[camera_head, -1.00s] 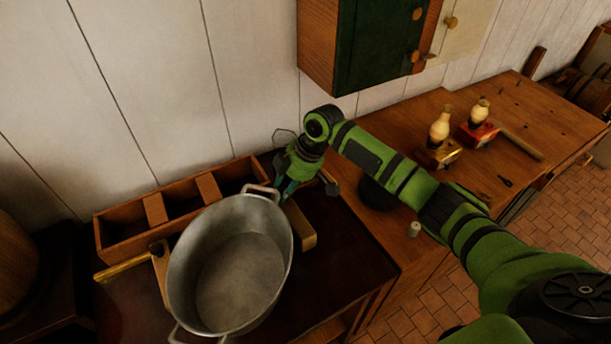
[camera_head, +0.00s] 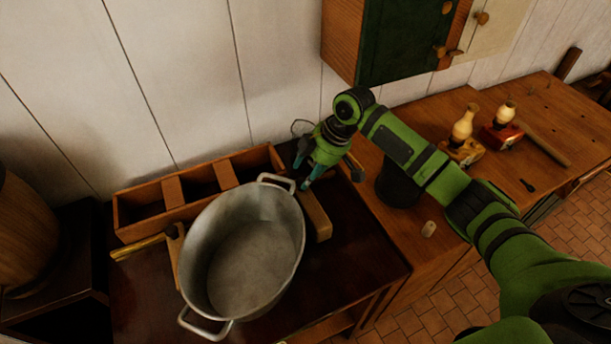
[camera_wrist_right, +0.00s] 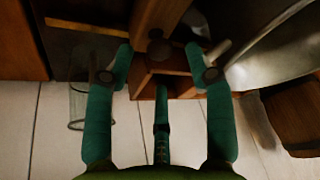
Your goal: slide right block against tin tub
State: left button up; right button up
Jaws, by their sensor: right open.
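The grey oval tin tub (camera_head: 250,262) stands on the dark tabletop, with a handle at its far and near ends. The right block (camera_head: 317,217), a long pale wooden piece, lies along the tub's right side. I cannot tell whether it touches the tub. The left block (camera_head: 173,255) is partly hidden behind the tub's left side. My right gripper (camera_head: 307,184) is open, pointing down at the right block's far end. In the right wrist view its teal fingers (camera_wrist_right: 159,66) are spread either side of the wood, and the tub (camera_wrist_right: 262,35) is at upper right. My left gripper is out of view.
A wooden compartment box (camera_head: 199,188) stands behind the tub by the wall. A dark pot (camera_head: 398,187) and a small pale cork-like piece (camera_head: 428,229) are on the counter at right. Two lamp-like items (camera_head: 463,130) stand farther right. The table's front right is clear.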

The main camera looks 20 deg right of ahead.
jog(key=v, duration=0.9)
jog(key=shift+d, duration=0.1)
jog(key=shift+c, duration=0.4)
